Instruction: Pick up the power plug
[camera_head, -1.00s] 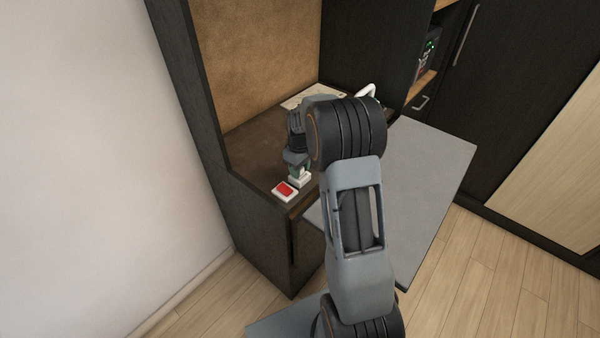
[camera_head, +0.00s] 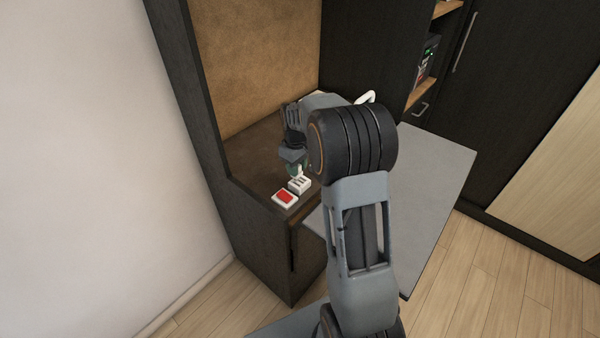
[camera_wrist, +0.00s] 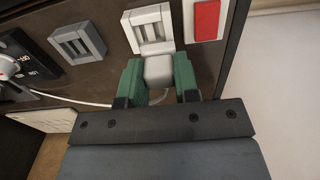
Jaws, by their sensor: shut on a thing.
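The power plug (camera_wrist: 158,71) is a small white block between the green fingers of my gripper (camera_wrist: 159,82) in the wrist view. The fingers are shut on its two sides. A white cord runs from behind the left finger across the desk top. A white slotted socket block (camera_wrist: 149,27) lies just beyond the plug in the wrist view. In the head view my gripper (camera_head: 295,169) is just above this socket block (camera_head: 300,186). The plug is mostly hidden there, and whether it clears the socket fully is hard to tell.
A white plate with a red switch (camera_head: 285,198) sits beside the socket at the desk's front edge. The wrist view also shows a grey slotted block (camera_wrist: 77,44) and a dial device (camera_wrist: 22,65). Dark cabinet walls enclose the desk's left and back.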

